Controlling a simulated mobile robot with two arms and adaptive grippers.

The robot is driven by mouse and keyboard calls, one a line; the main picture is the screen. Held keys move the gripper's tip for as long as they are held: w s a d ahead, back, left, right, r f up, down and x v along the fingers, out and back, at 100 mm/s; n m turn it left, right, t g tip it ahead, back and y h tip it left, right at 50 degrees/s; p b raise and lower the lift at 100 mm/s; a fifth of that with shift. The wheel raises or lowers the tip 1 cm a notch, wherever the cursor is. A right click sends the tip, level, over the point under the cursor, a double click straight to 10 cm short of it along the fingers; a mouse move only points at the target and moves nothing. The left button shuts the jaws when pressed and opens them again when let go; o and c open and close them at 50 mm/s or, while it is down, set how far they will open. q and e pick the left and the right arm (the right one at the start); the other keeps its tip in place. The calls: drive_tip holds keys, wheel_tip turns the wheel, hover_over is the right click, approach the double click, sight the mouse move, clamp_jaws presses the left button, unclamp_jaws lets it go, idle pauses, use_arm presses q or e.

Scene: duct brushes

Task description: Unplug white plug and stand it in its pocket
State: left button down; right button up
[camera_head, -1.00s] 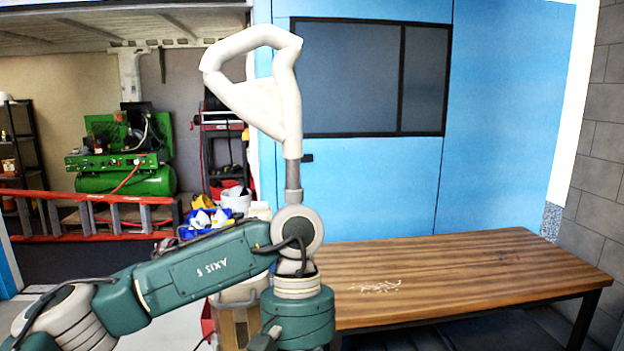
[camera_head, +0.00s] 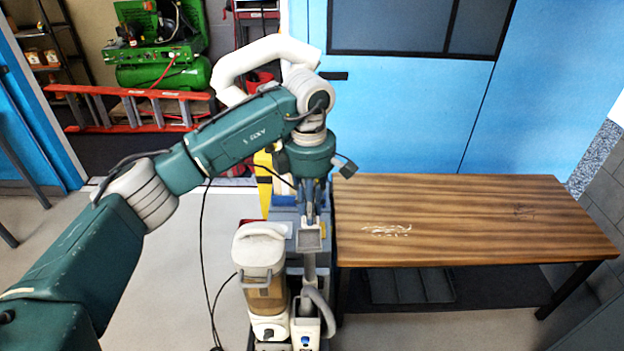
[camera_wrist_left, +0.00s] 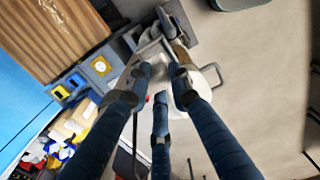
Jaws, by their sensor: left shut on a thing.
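In the wrist view the three dark blue fingers (camera_wrist_left: 163,75) close in beside a pale part of that machine. I cannot tell whether the held piece is the white plug, nor make out its pocket. A black cable (camera_head: 203,240) hangs down to the floor at the left. My right gripper is not in view.
A wooden table (camera_head: 460,215) with pale marks stands to the right, against a blue wall (camera_head: 420,120). A thick white bent tube (camera_head: 240,68) shows behind my arm. A red ladder (camera_head: 140,110) and a green compressor (camera_head: 165,75) are at the back left.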

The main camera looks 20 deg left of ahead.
use_arm(q)
drive_tip(key=shift+a+r, duration=0.2)
drive_tip(key=shift+r, duration=0.05)
drive_tip(key=shift+f, duration=0.15)
drive_tip(key=shift+f+b, duration=1)
drive_tip(key=shift+f, duration=0.85)
drive_tip(key=shift+f+b, duration=1.05)
drive_tip(key=shift+f, duration=0.4)
drive_tip(key=c, duration=1.5)
unclamp_jaws()
